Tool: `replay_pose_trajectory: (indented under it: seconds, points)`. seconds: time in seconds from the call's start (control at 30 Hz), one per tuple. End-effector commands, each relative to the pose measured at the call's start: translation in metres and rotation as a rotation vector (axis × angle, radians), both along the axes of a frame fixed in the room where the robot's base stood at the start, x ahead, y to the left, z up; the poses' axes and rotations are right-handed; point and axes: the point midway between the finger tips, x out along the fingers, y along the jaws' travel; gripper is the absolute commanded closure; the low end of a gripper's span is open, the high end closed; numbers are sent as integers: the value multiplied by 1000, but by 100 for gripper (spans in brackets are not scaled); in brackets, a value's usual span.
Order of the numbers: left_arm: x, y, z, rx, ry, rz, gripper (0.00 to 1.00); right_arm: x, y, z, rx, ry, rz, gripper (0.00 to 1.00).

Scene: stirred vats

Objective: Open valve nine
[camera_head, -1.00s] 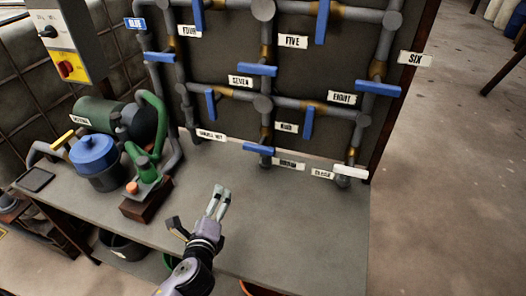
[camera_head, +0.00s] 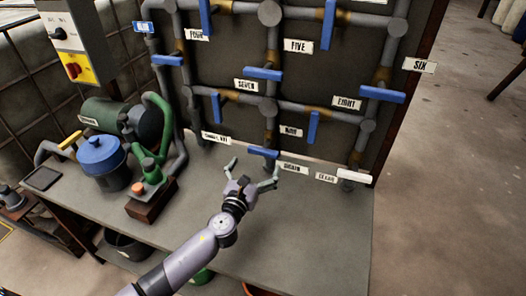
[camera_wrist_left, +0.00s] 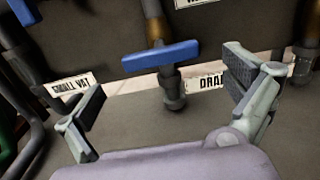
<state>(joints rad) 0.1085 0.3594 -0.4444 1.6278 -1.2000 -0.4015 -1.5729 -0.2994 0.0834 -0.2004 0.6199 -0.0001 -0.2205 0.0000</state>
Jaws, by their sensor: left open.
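A blue lever handle (camera_head: 263,153) sits level across the lower middle vertical pipe. A white label (camera_head: 290,132), blurred but seemingly reading NINE, is just above and right of it. In the left wrist view the same blue handle (camera_wrist_left: 160,57) lies crosswise on its pipe, ahead of and between my fingers. My left gripper (camera_head: 255,167) is open and empty in front of this handle, with its fingers spread wide to either side. I see no clear contact. My right gripper is out of view.
Other blue levers are close by: a vertical one (camera_head: 313,127) to the right and another (camera_head: 216,108) to the left. The DRAIN label (camera_head: 292,168) is beside the pipe foot. A green pump (camera_head: 149,170) and blue-lidded pot (camera_head: 100,157) stand left. The bench front (camera_head: 310,235) is clear.

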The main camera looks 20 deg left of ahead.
Motion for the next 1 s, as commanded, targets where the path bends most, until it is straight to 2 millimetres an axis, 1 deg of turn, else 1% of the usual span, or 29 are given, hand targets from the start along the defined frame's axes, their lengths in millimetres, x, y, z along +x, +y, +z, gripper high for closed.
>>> replay_pose_trajectory:
  seconds: [0.03, 0.2, 0.3, 0.4, 0.53, 0.77, 1.0]
  points:
    - [12, -1, 1, -1, -2, 0, 0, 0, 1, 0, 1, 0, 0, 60]
    - [42, -2, 0, -2, -1, 0, 0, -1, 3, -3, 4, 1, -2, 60]
    - [55, -2, 0, -2, -1, 1, 0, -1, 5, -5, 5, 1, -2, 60]
    - [62, -2, -1, -1, 0, 0, 0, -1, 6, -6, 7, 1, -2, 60]
    - [66, -3, 0, -1, -1, -1, 0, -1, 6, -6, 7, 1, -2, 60]
    - [66, -3, 0, -1, 0, -1, 0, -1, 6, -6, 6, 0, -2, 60]
    - [66, -2, 0, -2, 0, 0, 16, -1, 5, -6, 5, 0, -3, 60]
